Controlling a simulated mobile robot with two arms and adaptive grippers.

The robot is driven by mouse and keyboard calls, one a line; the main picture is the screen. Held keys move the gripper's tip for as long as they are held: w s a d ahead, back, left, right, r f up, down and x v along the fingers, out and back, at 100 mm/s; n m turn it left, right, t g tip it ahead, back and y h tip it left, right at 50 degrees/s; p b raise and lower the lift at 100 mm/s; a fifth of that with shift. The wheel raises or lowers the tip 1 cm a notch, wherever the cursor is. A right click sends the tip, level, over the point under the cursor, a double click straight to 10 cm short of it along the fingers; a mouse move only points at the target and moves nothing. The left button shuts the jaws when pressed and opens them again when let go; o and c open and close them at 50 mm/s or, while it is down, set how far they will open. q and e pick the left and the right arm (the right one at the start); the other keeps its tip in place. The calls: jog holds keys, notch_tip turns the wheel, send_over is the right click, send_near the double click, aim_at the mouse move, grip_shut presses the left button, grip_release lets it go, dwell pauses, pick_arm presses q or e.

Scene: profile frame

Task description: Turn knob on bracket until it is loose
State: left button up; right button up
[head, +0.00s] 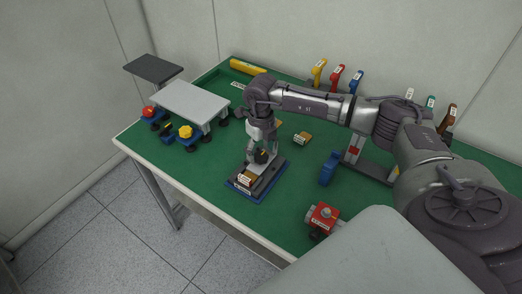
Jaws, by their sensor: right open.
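A small fixture with a blue base (269,190) and a grey top sits near the front edge of the green table. A tan labelled block (245,178) is on its front left part. A dark knob-like part (261,157) stands on the fixture. My right gripper (259,154) points down over it, with its fingers around or just beside the dark part. The gripper is open; whether the fingers touch the part cannot be told at this size. No part is clearly recognisable as the bracket. My left gripper is not in view.
A grey raised plate (194,100) stands left, beside red (148,111) and yellow (185,131) knobs on blue bases. A blue block (329,169) and a red box (322,215) lie right. Coloured-handled tools (336,76) stand behind. Green surface is clear left of the fixture.

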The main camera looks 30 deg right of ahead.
jog(key=shift+f, duration=0.75)
jog(key=shift+c, duration=0.6)
jog(key=c, duration=1)
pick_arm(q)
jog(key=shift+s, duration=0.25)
pick_arm(e)
jog(key=shift+c, duration=0.2)
